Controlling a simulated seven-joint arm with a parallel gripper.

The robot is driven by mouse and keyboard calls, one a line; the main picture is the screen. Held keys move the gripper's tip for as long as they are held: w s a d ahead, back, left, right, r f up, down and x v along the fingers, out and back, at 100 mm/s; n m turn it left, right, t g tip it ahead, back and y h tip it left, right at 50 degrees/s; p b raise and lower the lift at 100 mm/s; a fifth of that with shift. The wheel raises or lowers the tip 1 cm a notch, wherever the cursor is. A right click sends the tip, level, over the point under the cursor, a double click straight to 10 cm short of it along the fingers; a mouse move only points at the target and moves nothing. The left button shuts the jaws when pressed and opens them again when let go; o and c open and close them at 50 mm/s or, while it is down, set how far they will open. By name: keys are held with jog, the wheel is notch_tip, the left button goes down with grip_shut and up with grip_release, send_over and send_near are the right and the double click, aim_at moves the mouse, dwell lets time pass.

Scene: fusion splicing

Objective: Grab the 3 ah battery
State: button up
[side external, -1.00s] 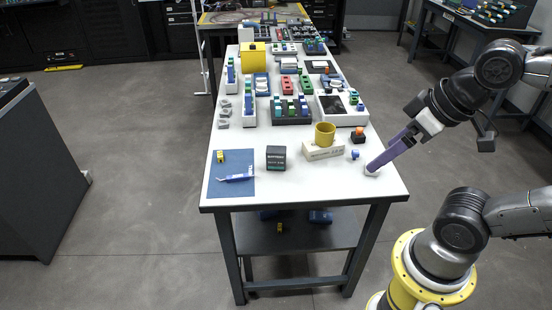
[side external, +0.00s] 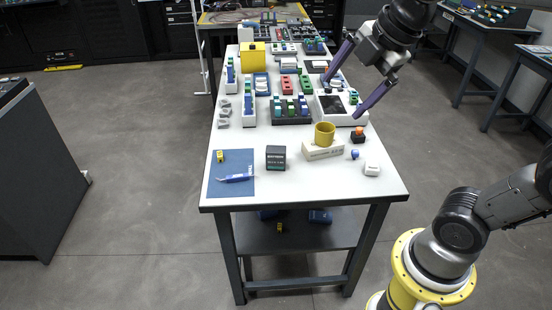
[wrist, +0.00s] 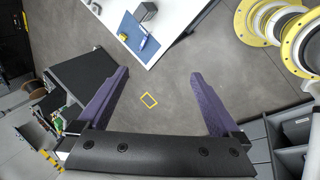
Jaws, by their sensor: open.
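A dark grey block with a printed label (side external: 276,158) stands upright on the white table, right of the blue mat; it looks like the battery, but its print is too small to read surely. It also shows at the top edge of the wrist view (wrist: 147,11). My gripper (side external: 340,99) is open and empty, raised above the table's right side, well apart from the block. In the wrist view its two purple fingers (wrist: 160,73) are spread wide with only floor between them.
A blue mat (side external: 231,188) holds a blue-white tool and a small yellow item. A yellow mug (side external: 325,134) stands by a pale labelled block (side external: 323,151). A white piece (side external: 372,169) is near the right edge. Several trays fill the back. The front middle is clear.

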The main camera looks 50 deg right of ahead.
jog(key=w+d+f+n+g, duration=0.1)
jog(key=w+d+n, duration=0.1)
jog(key=w+n, duration=0.65)
jog(key=n+g, duration=0.2)
jog(key=g, duration=0.2)
send_over(276, 158)
jog(key=w, duration=0.1)
notch_tip(276, 158, down, 16)
jog(key=shift+m+g, duration=0.3)
jog(key=shift+m, duration=0.15)
jog(key=f, duration=0.4)
jog(key=d+f, duration=0.1)
jog(key=f, duration=0.7)
jog(key=shift+d+f, duration=0.35)
jog(key=shift+d, duration=0.05)
jog(key=shift+w+a+f, duration=0.1)
jog(key=shift+f, duration=1.4)
jog(key=shift+w+a+f, duration=0.1)
jog(key=shift+f, duration=1.35)
jog(key=shift+r, duration=0.1)
grip_shut()
